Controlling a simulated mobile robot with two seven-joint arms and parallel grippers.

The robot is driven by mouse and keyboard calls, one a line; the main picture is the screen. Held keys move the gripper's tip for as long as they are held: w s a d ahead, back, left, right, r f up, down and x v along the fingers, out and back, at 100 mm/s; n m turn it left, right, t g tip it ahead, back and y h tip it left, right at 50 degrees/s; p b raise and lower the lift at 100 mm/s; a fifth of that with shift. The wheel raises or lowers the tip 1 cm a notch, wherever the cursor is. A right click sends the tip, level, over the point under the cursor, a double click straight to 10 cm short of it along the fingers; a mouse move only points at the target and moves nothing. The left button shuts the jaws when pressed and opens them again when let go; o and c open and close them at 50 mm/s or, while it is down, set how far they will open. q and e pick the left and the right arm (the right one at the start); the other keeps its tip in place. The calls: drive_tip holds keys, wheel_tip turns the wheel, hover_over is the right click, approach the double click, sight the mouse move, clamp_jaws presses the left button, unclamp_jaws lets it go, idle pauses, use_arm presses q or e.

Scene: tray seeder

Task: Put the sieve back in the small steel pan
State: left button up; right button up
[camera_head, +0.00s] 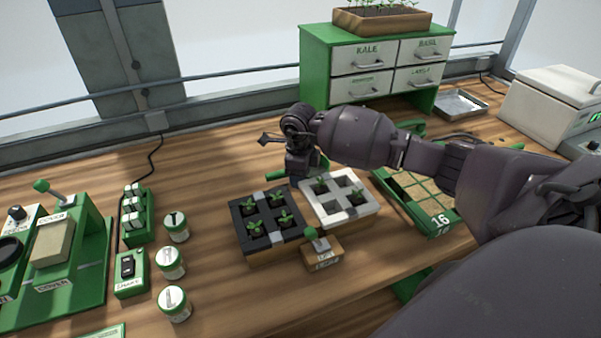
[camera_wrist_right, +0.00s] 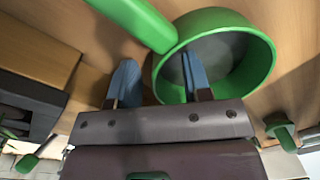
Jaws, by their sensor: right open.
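The sieve is a round green ring with a grey mesh floor and a green handle (camera_wrist_right: 135,20); its ring (camera_wrist_right: 262,48) fills the upper right of the right wrist view. In the head view only a bit of green (camera_head: 275,176), probably its handle, shows beside my gripper. My right gripper (camera_wrist_right: 160,82) is open, with one blue finger over the inside of the ring and the other outside it. The near rim lies between them; contact cannot be told. It also shows in the head view (camera_head: 300,178), behind the seedling trays. The small steel pan (camera_head: 443,101) stands at the back right.
A black seedling tray (camera_head: 240,228) and a white one (camera_head: 372,207) stand in front of my right gripper. A green tray marked 16 (camera_head: 433,228) lies under my right arm. A green drawer cabinet (camera_head: 313,68) stands behind. Bare wood lies left of the gripper.

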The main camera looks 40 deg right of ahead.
clamp_jaws()
drive_tip(key=shift+r, duration=0.1)
wheel_tip(320, 180, up, 20)
drive_tip(key=shift+p, duration=0.45)
drive_tip(key=shift+s, duration=0.1)
